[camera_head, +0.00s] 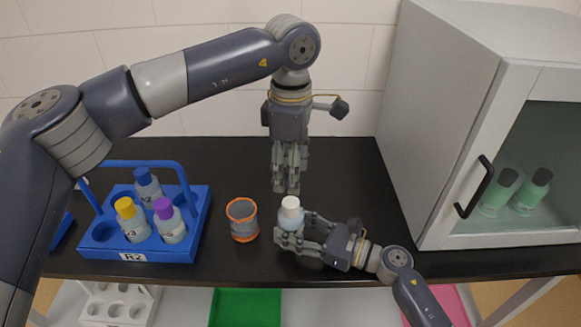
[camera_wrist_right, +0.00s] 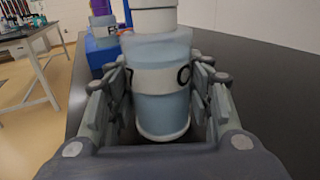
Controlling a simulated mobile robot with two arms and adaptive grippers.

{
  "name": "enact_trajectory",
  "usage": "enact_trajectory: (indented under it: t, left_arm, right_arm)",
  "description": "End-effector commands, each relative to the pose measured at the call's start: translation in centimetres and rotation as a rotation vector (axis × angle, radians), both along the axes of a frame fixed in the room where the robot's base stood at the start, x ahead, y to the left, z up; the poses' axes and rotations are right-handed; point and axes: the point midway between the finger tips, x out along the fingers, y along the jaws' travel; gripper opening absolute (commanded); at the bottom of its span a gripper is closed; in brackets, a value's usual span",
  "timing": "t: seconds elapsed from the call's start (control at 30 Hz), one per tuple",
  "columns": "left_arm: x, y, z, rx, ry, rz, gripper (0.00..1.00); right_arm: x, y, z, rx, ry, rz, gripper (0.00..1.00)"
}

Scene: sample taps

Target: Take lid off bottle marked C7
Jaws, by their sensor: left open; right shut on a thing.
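A bottle with a white lid (camera_head: 291,214) and pale blue liquid is between the fingers of my right gripper (camera_head: 290,241), near the front of the black bench. It looks upright, and the lid is on it. In the right wrist view the bottle (camera_wrist_right: 162,108) fills the middle, with a white label showing a 7 at left and a round character, partly hidden, at right. My right gripper is shut on the bottle's body.
A blue rack marked R2 (camera_head: 185,247) at left holds bottles with yellow, blue and purple lids. An orange-rimmed cup (camera_head: 242,220) stands left of the held bottle. A grey cabinet (camera_head: 440,120) with green bottles inside stands at right. The bench behind the cup is clear.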

Motion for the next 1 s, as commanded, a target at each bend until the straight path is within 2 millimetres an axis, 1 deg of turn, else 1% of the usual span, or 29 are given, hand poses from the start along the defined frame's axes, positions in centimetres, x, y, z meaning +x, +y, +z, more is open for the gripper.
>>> enact_trajectory:
  t: [0.1,0.8,1.0]
  left_arm:
    - [-0.02,0.00,-0.02,0.000,0.001,-0.193,0.49]
    - [0.01,0.03,-0.02,0.000,0.001,-1.337,0.49]
    - [0.01,0.04,0.00,-0.001,0.001,-1.589,0.49]
  right_arm:
    - [0.02,0.00,0.06,0.001,0.000,0.000,0.00]
    - [0.02,0.00,0.07,0.001,0.000,0.000,0.00]
    - [0.02,0.00,0.07,0.001,0.000,0.000,0.00]
